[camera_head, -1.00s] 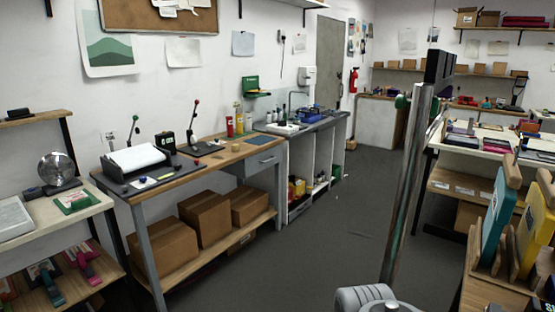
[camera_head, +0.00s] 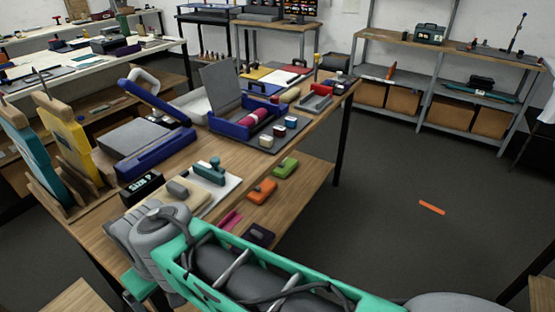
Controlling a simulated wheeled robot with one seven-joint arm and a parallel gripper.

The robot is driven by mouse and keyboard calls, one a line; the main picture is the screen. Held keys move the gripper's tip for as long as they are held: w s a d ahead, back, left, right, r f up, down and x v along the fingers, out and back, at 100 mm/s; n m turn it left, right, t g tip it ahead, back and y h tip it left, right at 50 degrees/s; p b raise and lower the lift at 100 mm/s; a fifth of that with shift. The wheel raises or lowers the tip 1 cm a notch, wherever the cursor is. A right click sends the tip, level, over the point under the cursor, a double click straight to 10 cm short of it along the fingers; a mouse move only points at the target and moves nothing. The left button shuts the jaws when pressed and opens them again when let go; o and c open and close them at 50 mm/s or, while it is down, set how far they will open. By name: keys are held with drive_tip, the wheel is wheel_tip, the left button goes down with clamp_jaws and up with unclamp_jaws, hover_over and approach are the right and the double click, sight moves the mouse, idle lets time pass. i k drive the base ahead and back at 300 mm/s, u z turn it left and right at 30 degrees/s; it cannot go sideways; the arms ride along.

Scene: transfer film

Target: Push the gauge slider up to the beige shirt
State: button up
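On the wooden bench (camera_head: 108,205) lies a flat beige piece (camera_head: 162,199), perhaps the beige shirt, with a rounded grey-brown object (camera_head: 187,190) on it. Just behind it, on a pale sheet (camera_head: 222,190), is a teal block with an upright knob (camera_head: 208,173); I cannot tell whether this is the gauge slider. A small black display (camera_head: 139,187) with green characters stands to the left. My green and grey arm crosses the bottom of the view and hides the bench's near part. I cannot make out my gripper's fingers.
A blue press (camera_head: 153,150) and an open blue case (camera_head: 242,115) stand farther back on the bench. Teal and yellow boards (camera_head: 68,140) stand at left. The shelf below holds green and orange (camera_head: 262,191) tools. An orange strip (camera_head: 431,207) lies on otherwise open floor at right.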

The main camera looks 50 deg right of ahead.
sight(214, 175)
drive_tip(key=z, duration=1)
drive_tip(key=k, duration=0.5)
drive_tip(key=z, duration=1.05)
drive_tip(key=i, duration=0.8)
drive_tip(key=u, duration=1.85)
